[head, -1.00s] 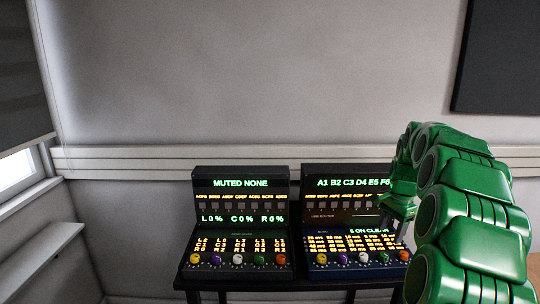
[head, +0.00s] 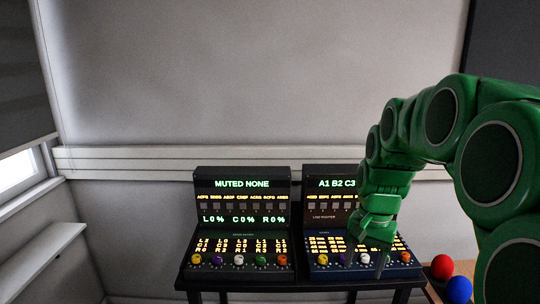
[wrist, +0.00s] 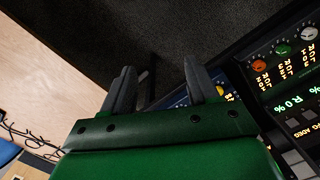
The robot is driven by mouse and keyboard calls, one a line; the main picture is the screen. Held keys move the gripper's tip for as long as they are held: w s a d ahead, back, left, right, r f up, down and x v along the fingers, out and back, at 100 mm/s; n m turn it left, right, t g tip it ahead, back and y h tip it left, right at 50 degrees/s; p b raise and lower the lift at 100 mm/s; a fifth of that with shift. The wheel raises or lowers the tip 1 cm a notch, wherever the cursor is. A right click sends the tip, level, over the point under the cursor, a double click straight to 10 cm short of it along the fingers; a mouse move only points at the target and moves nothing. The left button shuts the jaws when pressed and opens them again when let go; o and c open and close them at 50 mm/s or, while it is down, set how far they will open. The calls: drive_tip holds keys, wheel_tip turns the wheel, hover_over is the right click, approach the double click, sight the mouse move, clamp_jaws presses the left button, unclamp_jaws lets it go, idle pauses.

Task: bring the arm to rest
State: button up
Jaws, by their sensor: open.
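My green arm comes in from the right in the head view and bends down toward the right console. My gripper (head: 382,262) hangs in front of that console's lower panel and hides part of its screen and buttons. In the wrist view my gripper (wrist: 160,85) shows two dark fingers spread apart with nothing between them. Dark floor lies beyond the fingertips.
Left console (head: 240,222) and right console (head: 325,215) stand side by side on a dark table (head: 320,284). Red ball (head: 442,267) and blue ball (head: 459,289) sit at the right by a wooden surface. Cables (wrist: 30,135) show at the wrist view's left. The wall space above the consoles is clear.

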drive_tip(key=s+a+f+n, duration=0.2)
drive_tip(key=s+a+n, duration=0.1)
drive_tip(key=s, duration=1)
drive_tip(key=s+a+f+n+g, duration=0.1)
drive_tip(key=s+a+n, duration=0.1)
drive_tip(key=s, duration=1.2)
drive_tip(key=shift+s+a+f+n+h, duration=0.15)
drive_tip(key=shift+a+f+n+h, duration=0.25)
drive_tip(key=shift+n, duration=0.2)
